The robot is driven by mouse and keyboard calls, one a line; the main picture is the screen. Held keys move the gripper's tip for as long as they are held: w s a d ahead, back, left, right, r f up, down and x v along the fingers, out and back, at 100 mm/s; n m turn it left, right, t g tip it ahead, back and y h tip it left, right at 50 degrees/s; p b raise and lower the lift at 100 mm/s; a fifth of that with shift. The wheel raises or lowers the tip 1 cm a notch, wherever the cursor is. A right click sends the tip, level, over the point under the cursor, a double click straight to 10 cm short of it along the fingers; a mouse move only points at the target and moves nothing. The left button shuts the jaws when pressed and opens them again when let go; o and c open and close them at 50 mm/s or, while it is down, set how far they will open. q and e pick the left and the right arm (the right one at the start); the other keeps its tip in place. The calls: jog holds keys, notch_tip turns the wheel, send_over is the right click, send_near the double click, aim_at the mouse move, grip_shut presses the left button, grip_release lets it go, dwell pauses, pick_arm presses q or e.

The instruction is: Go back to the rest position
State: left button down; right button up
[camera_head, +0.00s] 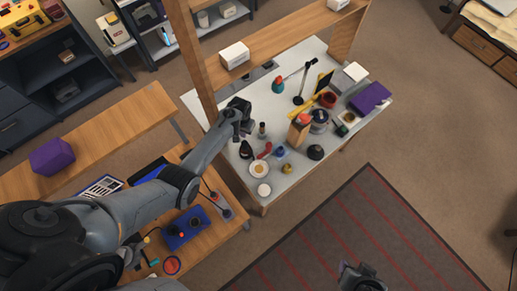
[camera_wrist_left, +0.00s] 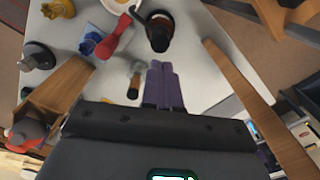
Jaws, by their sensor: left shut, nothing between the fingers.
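My left gripper (camera_head: 243,128) is over the left part of the white-topped workbench (camera_head: 222,172). Its fingers (camera_wrist_left: 162,84) are shut and empty in the left wrist view, pointing over the bench top. A small brush-like tool (camera_wrist_left: 134,80) is just left of the fingers in that view, and a dark bottle-like item (camera_wrist_left: 160,32) is beyond them. A red-handled tool (camera_wrist_left: 106,44) and a blue item (camera_wrist_left: 92,42) are farther left. A dark device (camera_head: 360,278) at the bottom edge of the head view may be my right gripper; its fingers cannot be made out.
A wooden post (camera_head: 190,50) and shelf (camera_head: 285,40) stand close to my left gripper. Bench items include a white plate (camera_head: 259,175), a black cone (camera_head: 315,152) and a purple box (camera_head: 371,97). A wooden desk (camera_head: 222,240) lies below my left arm. The rug (camera_head: 340,225) is largely clear.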

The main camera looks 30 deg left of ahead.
pick_arm(q)
jog(key=s+f+m+g+y, duration=0.1)
jog(key=s+f, duration=0.3)
jog(key=s, duration=0.8)
jog(key=s+f+g, duration=0.1)
jog(key=s+f, duration=0.4)
jog(key=s, duration=0.7)
jog(key=d+r+m+t, duration=0.1)
jog(key=d+r, duration=0.4)
jog(key=r, duration=1)
jog(key=s+d+r+m+t+h, duration=0.1)
jog(key=d+r+t, duration=0.3)
jog(key=r, duration=1.1)
jog(key=shift+s+d+r+m+t, duration=0.15)
jog(key=shift+s+d+m+t, duration=0.15)
jog(key=shift+d+m, duration=0.7)
jog(key=shift+d+n, duration=0.25)
jog(key=shift+n, duration=0.05)
